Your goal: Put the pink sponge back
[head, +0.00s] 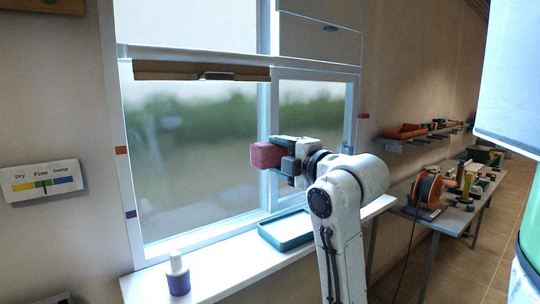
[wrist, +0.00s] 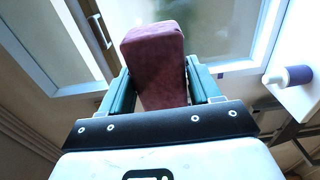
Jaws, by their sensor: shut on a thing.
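The pink sponge (head: 266,155) is a dull reddish-pink block. My gripper (head: 283,152) is shut on it and holds it up in front of the window, above the sill. In the wrist view the sponge (wrist: 158,62) sits between the two green fingers of my gripper (wrist: 158,90), and its lower end is hidden by the gripper body. A teal tray (head: 262,233) lies on the white sill below the sponge, a little to the right. My arm hides part of the tray's right side, and its visible inside looks empty.
A bottle with a purple lower part (head: 178,275) stands on the white windowsill (head: 215,272) at the left. The sill between bottle and tray is clear. The window frame (head: 268,100) stands close behind the sponge. A cluttered workbench (head: 450,215) is at the right.

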